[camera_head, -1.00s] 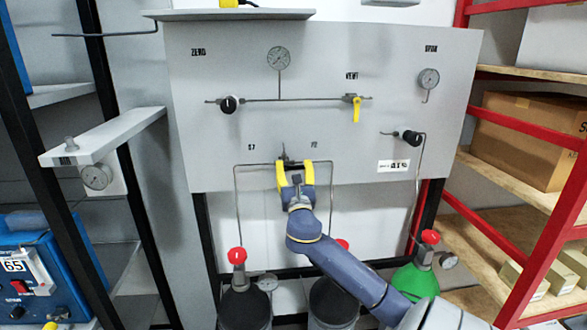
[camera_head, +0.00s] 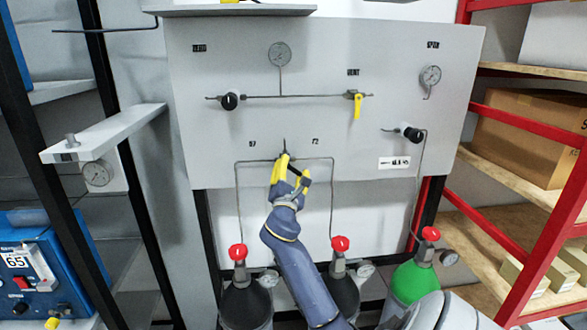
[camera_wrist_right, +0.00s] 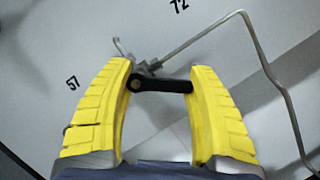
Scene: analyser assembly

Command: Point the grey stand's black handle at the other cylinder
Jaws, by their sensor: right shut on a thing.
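The grey stand's panel (camera_head: 215,140) stands upright ahead, with a small valve in its lower middle between the labels 57 and 72. The valve's black handle (camera_wrist_right: 165,85) shows between my right gripper's fingers in the right wrist view, its pivot by the left finger. In the head view it slants down and right. My right gripper (camera_head: 292,170) has yellow fingers and is shut on the handle; it also shows in the right wrist view (camera_wrist_right: 161,95). Two dark cylinders with red knobs stand below, one at the left (camera_head: 246,303) and one at the right (camera_head: 344,292). My left gripper is out of view.
Thin pipes run from the valve down toward both dark cylinders. A green cylinder (camera_head: 413,282) stands to the right. The panel also bears a yellow lever (camera_head: 357,104), black knobs and gauges. A red-framed shelf (camera_head: 560,215) is at the right, and a blue instrument (camera_head: 40,275) at the lower left.

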